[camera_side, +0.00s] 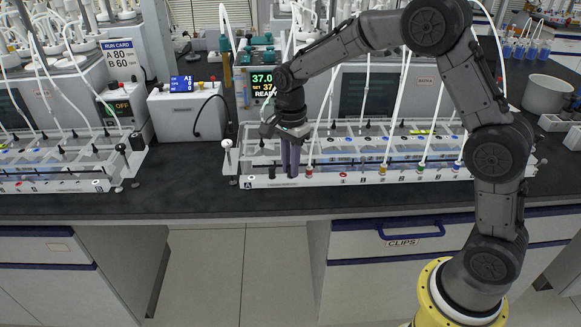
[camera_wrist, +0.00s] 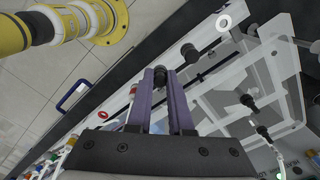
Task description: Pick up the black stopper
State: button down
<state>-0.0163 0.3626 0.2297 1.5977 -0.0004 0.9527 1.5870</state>
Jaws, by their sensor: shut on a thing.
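My gripper (camera_side: 290,174) points down at the front rail of the white rack, near its left end. In the wrist view the two purple fingers (camera_wrist: 168,84) are closed around a black stopper (camera_wrist: 160,74), which shows between their tips. In the side view the fingers hide this stopper. I cannot tell whether it is still seated in the rail or just clear of it. A second black knob (camera_side: 272,172) stands on the front rail just left of my gripper; it also shows in the wrist view (camera_wrist: 189,52), apart from the fingers.
The white rack (camera_side: 338,177) carries red, yellow, green and blue caps with white tubes rising from several. A grey unit with a display (camera_side: 262,85) stands behind. A second rack (camera_side: 60,183) is at left. The dark bench (camera_side: 180,185) between them is clear.

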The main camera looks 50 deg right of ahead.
jog(key=shift+r, duration=0.4)
notch_tip(320, 180, up, 3)
jog(key=shift+s+f, duration=0.15)
jog(key=shift+f, duration=0.05)
jog(key=s+r, duration=0.9)
jog(key=s, duration=0.4)
jog(key=shift+s, duration=0.35)
jog(key=shift+d+r, duration=0.1)
jog(key=shift+r, duration=0.2)
jog(key=shift+r, duration=0.3)
jog(key=shift+r, duration=1.05)
jog(key=shift+w, duration=0.15)
